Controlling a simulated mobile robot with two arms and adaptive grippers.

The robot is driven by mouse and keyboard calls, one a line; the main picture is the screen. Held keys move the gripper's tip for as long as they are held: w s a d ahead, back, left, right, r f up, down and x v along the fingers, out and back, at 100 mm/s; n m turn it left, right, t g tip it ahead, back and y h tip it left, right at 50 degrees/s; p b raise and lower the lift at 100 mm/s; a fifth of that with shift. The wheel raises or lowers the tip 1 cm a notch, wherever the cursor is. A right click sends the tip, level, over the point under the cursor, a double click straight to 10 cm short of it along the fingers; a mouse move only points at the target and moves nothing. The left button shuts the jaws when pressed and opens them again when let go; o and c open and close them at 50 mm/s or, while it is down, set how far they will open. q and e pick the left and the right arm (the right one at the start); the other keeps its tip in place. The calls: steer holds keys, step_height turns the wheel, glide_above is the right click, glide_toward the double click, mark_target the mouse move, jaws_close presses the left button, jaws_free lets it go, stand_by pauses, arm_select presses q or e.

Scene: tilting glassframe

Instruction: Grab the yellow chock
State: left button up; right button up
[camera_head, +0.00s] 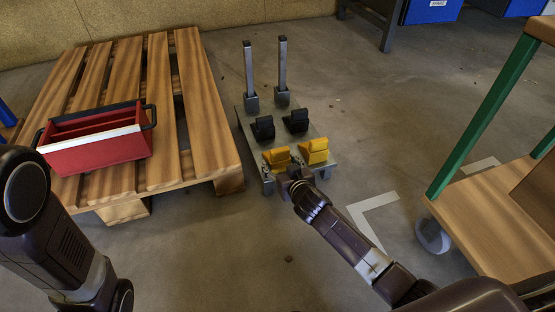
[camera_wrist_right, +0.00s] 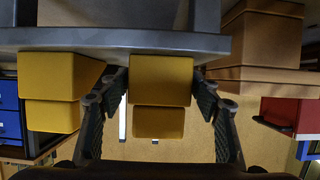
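Two yellow chocks sit at the near end of a grey wheeled frame; the left chock (camera_head: 277,157) and the right chock (camera_head: 315,151) show in the head view. My right gripper (camera_head: 294,173) is at the near edge by the left chock. In the right wrist view, which looks upside down, this chock (camera_wrist_right: 161,82) lies between the fingers of my right gripper (camera_wrist_right: 161,88). The fingers are open, with narrow gaps beside the chock. The other chock (camera_wrist_right: 55,85) is outside them, at the left. My left arm shows at the lower left; its gripper is out of view.
The grey frame (camera_head: 286,138) also carries two black chocks (camera_head: 264,128) and two upright posts (camera_head: 283,65). A wooden pallet (camera_head: 212,130) with a red toolbox (camera_head: 100,145) stands at the left. A green-legged wooden cart (camera_head: 490,215) stands at the right.

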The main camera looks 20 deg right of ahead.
steer(key=c, duration=1)
steer(key=shift+c, duration=0.5)
steer(key=shift+r, duration=0.15)
